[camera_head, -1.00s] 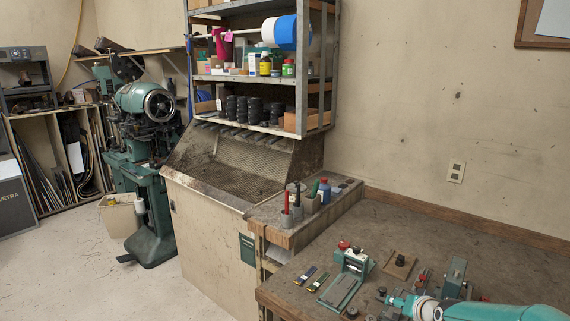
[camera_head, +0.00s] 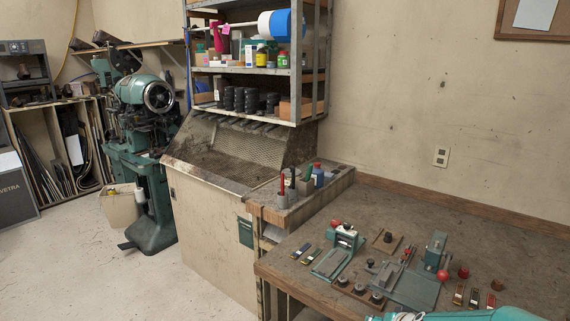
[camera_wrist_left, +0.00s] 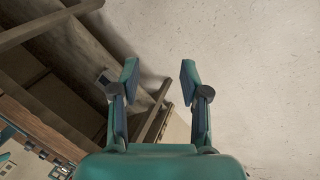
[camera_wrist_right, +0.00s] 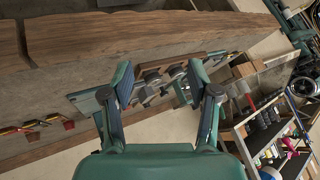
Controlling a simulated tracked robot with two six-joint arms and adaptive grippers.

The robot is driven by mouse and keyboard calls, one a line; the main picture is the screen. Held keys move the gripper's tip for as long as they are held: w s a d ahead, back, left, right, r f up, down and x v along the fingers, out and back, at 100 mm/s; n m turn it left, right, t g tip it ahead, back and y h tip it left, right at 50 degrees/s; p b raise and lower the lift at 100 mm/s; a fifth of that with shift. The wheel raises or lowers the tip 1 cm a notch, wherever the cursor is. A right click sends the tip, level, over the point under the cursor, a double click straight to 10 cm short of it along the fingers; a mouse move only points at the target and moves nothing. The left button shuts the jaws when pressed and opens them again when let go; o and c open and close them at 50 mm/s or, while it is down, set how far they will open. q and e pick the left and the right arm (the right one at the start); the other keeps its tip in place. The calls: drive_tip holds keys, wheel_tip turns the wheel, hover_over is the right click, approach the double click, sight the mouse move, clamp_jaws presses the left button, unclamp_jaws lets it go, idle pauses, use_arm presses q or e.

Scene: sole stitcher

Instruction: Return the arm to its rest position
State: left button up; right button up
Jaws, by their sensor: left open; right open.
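My right arm (camera_head: 490,314) shows in teal at the bottom right edge of the head view, over the front of the workbench (camera_head: 420,217). My right gripper (camera_wrist_right: 160,76) is open in the right wrist view. Nothing is between its fingers; bench tools and the wooden bench edge show beyond them. My left gripper (camera_wrist_left: 158,75) is open and empty in the left wrist view, with pale floor and bench framing beyond it. My left gripper is not visible in the head view.
On the bench are a teal clamp device (camera_head: 338,254), a dark-knobbed wooden block (camera_head: 360,292), a teal upright tool (camera_head: 435,252) and small red-topped items (camera_head: 463,272). A supply shelf (camera_head: 262,71) and a green machine (camera_head: 145,150) stand behind.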

drive_tip(key=s+a+f+g+y, duration=0.1)
drive_tip(key=s+a+f, duration=0.2)
drive_tip(key=s+f, duration=0.2)
drive_tip(key=s+a+f+g, duration=0.2)
drive_tip(key=s+a+f, duration=0.1)
drive_tip(key=s+f, duration=0.2)
use_arm(q)
drive_tip(key=shift+s+d+f+n+g+b, duration=0.15)
drive_tip(key=shift+s+d+f+b, duration=0.1)
drive_tip(key=shift+s+f, duration=0.35)
drive_tip(key=shift+s+d+f+n+g+b, duration=0.15)
drive_tip(key=shift+s+f+b, duration=0.1)
drive_tip(key=shift+s+f, duration=0.3)
use_arm(e)
drive_tip(key=s+a+f+g, duration=0.1)
drive_tip(key=s+a+f, duration=0.1)
drive_tip(key=s, duration=0.6)
drive_tip(key=s+a+f+n+g, duration=0.1)
drive_tip(key=s+a+f+g, duration=0.1)
drive_tip(key=s, duration=0.7)
drive_tip(key=s+a+f+n+g+y, duration=0.1)
drive_tip(key=s+a+f, duration=0.2)
drive_tip(key=s, duration=0.6)
drive_tip(key=shift+a+f+g, duration=0.2)
drive_tip(key=shift+a+g, duration=0.15)
drive_tip(key=shift+g, duration=0.05)
use_arm(q)
drive_tip(key=shift+a, duration=0.1)
